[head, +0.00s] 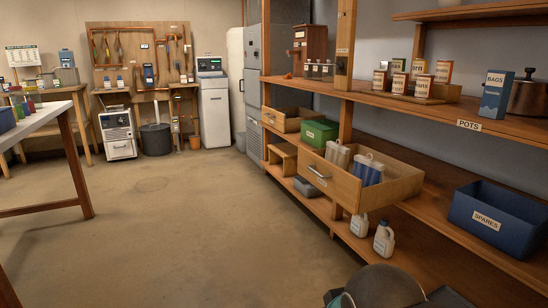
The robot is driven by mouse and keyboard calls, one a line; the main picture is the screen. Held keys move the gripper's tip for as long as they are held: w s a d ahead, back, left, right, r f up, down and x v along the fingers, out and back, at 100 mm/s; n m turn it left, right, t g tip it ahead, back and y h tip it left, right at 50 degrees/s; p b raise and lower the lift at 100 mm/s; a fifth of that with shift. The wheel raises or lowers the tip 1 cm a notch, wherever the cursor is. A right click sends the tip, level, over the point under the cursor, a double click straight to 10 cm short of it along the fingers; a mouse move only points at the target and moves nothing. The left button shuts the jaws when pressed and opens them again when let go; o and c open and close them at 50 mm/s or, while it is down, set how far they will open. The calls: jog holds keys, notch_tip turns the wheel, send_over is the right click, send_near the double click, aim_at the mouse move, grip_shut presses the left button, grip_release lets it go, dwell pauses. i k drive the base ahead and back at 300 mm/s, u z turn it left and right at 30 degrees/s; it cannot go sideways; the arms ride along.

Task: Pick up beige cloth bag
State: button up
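No thing in the head view is plainly a beige cloth bag. A pale beige-grey item (338,156) stands in the open wooden drawer (345,188) on the right-hand shelf unit; it is too small to tell whether it is cloth. A blue-and-white item (368,170) stands beside it in the same drawer. A blue box labelled "BAGS" (495,97) stands on the upper shelf. My gripper is not in view; only a dark rounded part of my arm shows at the bottom edge.
White jugs (384,238) stand below the drawer. A green box (319,134) is behind it. A white-topped table (42,115) stands at left. The floor (170,220) between is clear.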

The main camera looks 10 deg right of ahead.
aim_at(337, 154)
jog(key=u, duration=0.7)
jog(key=i, duration=1.85)
jog(key=z, duration=0.25)
jog(key=i, duration=1.25)
jog(key=z, duration=1.5)
jog(key=i, duration=0.6)
jog(key=z, duration=0.45)
